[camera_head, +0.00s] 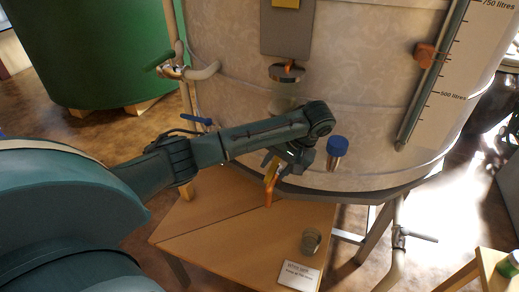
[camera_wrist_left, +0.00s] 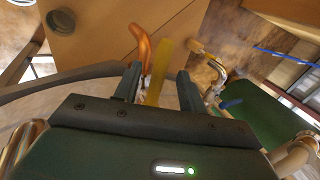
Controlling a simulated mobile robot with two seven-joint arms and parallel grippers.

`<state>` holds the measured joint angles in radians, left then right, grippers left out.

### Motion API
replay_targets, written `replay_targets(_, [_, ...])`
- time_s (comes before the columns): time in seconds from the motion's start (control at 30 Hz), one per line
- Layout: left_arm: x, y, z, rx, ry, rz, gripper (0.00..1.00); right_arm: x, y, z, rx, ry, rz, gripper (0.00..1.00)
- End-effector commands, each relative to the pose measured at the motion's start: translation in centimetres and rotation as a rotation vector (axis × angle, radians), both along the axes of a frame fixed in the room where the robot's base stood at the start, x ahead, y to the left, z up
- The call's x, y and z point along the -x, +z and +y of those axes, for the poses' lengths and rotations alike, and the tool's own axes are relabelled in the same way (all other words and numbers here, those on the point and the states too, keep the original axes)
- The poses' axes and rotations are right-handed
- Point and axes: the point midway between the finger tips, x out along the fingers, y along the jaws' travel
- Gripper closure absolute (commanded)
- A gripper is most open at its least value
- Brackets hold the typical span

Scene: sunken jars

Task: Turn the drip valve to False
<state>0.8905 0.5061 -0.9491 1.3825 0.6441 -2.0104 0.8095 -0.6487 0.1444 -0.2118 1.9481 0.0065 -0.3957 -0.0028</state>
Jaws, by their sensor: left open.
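The drip valve, with an orange spout (camera_head: 268,197) and a yellow handle (camera_head: 272,174), sits low on the front of the tank (camera_head: 330,90). My left gripper (camera_head: 279,163) is at the valve, and its wrist partly hides the valve's body. In the left wrist view the yellow handle (camera_wrist_left: 157,75) stands between the two open fingers (camera_wrist_left: 160,88). I cannot tell whether either finger touches it. The orange spout (camera_wrist_left: 142,45) rises just beyond the left finger in that view. My right gripper is not in view.
A wooden table (camera_head: 220,225) stands below the valve with a small cup (camera_head: 311,239) and a card (camera_head: 298,275) on it. A blue-topped metal fitting (camera_head: 337,150) is right of the gripper. A pipe with a green-handled valve (camera_head: 170,68) is at upper left.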

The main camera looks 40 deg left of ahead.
Motion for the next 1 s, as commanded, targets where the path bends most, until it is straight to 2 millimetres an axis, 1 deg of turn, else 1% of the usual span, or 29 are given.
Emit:
replay_targets(0.6, [0.2,-2.4,1.1,0.000,0.001,0.000,0.59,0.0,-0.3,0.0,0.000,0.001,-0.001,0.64])
replay_targets(0.87, [0.2,-2.5,1.2,0.000,0.000,0.000,0.59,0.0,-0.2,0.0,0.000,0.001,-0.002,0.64])
replay_targets(1.0, [0.2,-2.5,1.2,0.000,0.000,0.000,0.69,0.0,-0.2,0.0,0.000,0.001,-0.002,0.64])
